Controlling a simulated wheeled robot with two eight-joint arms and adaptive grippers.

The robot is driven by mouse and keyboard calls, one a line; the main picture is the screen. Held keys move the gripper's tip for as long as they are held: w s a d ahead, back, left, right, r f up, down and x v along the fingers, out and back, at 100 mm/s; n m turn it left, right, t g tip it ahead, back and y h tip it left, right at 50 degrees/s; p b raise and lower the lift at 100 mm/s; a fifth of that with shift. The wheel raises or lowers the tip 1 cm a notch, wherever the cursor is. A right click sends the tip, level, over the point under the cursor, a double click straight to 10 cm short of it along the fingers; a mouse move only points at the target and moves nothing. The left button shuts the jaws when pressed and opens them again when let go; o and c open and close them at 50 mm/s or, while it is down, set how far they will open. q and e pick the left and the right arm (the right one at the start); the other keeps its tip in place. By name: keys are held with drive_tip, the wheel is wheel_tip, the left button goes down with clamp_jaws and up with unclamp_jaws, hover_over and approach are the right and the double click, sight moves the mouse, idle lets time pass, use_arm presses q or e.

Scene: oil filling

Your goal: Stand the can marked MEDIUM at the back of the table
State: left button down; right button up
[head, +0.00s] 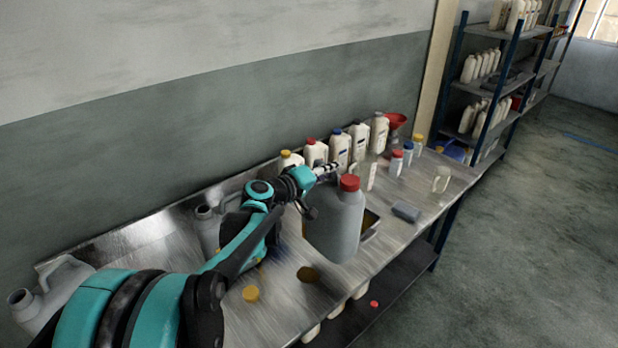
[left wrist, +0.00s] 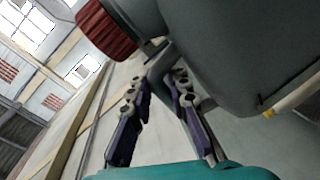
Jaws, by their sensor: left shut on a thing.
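A grey can with a red cap (head: 345,225) hangs in my left gripper (head: 320,190), upright or nearly so, over the middle of the table (head: 215,325). I see no marking on it, so I cannot tell whether it is the MEDIUM one. In the left wrist view its grey body (left wrist: 240,60) and ribbed red cap (left wrist: 105,30) fill the top. The fingers (left wrist: 167,78) are close to the handle there; the exact contact is partly hidden. Two more grey cans stand on the left: an uncapped one (head: 60,282) and one (head: 207,228) partly behind my arm. My right gripper is out of view.
White bottles (head: 340,148) line the back against the wall, with a red funnel (head: 396,121) beyond. Small capped bottles (head: 396,164), a grey block (head: 406,211) and a tray (head: 371,222) are on the right.

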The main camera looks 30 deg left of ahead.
use_arm(q)
drive_tip(key=shift+w+a+r, duration=0.15)
drive_tip(key=shift+a+r, duration=0.05)
drive_tip(key=shift+r, duration=0.15)
drive_tip(key=w+a+r+n+y+p, duration=0.1)
drive_tip(key=w+a+r+p, duration=0.15)
drive_tip(key=a, duration=0.55)
drive_tip(key=w+a+r+n+y+p, duration=0.1)
drive_tip(key=a+r, duration=0.2)
drive_tip(key=a, duration=0.4)
drive_tip(key=s+a+r+n+t+y+p, duration=0.1)
drive_tip(key=s+a+y, duration=0.1)
drive_tip(key=a, duration=1.1)
drive_tip(key=s+a+n+y, duration=0.2)
drive_tip(key=s+a, duration=0.1)
drive_tip(key=a, duration=1.1)
wheel_tip(320, 180, down, 18)
drive_tip(key=b, duration=0.4)
drive_tip(key=shift+r, duration=0.15)
